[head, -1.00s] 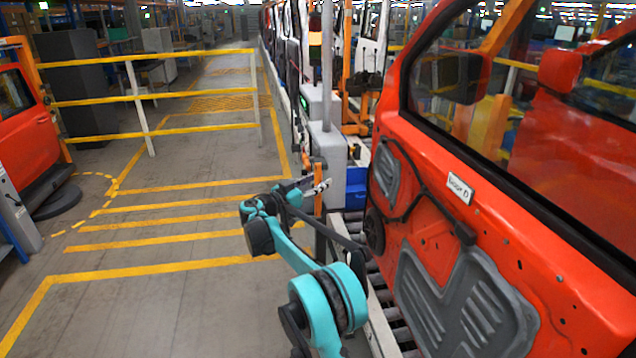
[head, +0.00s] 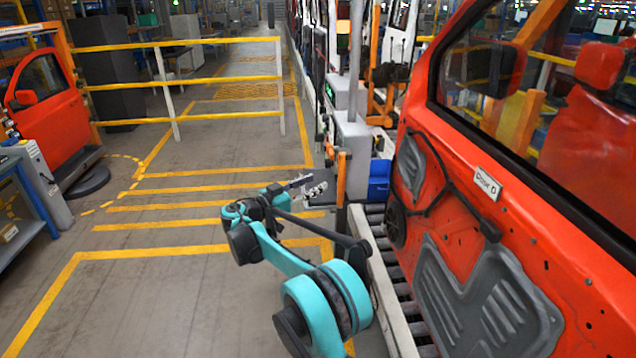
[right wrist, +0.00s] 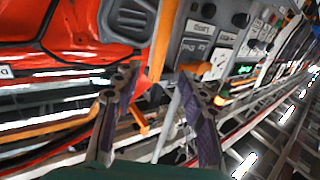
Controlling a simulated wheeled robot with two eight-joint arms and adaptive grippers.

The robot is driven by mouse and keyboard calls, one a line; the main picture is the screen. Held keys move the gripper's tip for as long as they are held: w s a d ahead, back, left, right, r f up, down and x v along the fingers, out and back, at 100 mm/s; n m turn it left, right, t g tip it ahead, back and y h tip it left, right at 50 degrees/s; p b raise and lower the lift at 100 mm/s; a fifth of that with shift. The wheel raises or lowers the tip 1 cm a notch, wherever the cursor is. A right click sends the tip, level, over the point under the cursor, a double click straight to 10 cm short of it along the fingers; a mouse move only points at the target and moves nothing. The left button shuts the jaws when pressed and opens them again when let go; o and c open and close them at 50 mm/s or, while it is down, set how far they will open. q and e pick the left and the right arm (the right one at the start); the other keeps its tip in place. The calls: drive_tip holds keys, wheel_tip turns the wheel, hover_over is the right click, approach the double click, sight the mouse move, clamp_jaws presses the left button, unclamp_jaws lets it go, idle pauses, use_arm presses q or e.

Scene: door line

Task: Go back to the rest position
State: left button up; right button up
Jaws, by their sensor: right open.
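My right gripper (head: 308,187) is at the end of the teal and dark right arm, over the floor beside the line, left of the orange post. In the right wrist view its two fingers (right wrist: 152,112) stand apart with nothing between them. The red door marked "Door D" (head: 530,215) stands at the right of the head view, clear of the gripper. It also shows at the upper left of the right wrist view (right wrist: 85,28). My left gripper is not in view.
A grey control post (head: 352,150) and an orange post (head: 341,178) stand near the gripper. A blue bin (head: 379,180) sits behind them. A roller conveyor (head: 400,290) runs under the door. Yellow railings (head: 180,85) and another red door (head: 42,105) are at the left. The marked floor (head: 150,300) is open.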

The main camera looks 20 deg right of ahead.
idle(0.3)
drive_tip(key=s+d+f+n+y+b, duration=0.1)
drive_tip(key=s+f+n+y+b, duration=0.4)
drive_tip(key=s, duration=0.5)
drive_tip(key=s+d+f+n+y+b, duration=0.1)
drive_tip(key=s+f+n+y+b, duration=0.25)
drive_tip(key=s+f, duration=0.45)
drive_tip(key=s+a+f+n+y+b, duration=0.2)
drive_tip(key=s+a+f+y+b, duration=0.2)
drive_tip(key=s+f, duration=0.4)
drive_tip(key=s+a+f+n+t+y+b, duration=0.1)
drive_tip(key=s+a+f+n+y+b, duration=0.2)
drive_tip(key=s+a+f, duration=0.4)
drive_tip(key=s+f+y+b, duration=0.1)
drive_tip(key=s+f, duration=0.1)
drive_tip(key=s, duration=0.5)
drive_tip(key=shift+s+f, duration=0.15)
drive_tip(key=shift+f, duration=0.15)
drive_tip(key=shift+n+y, duration=0.25)
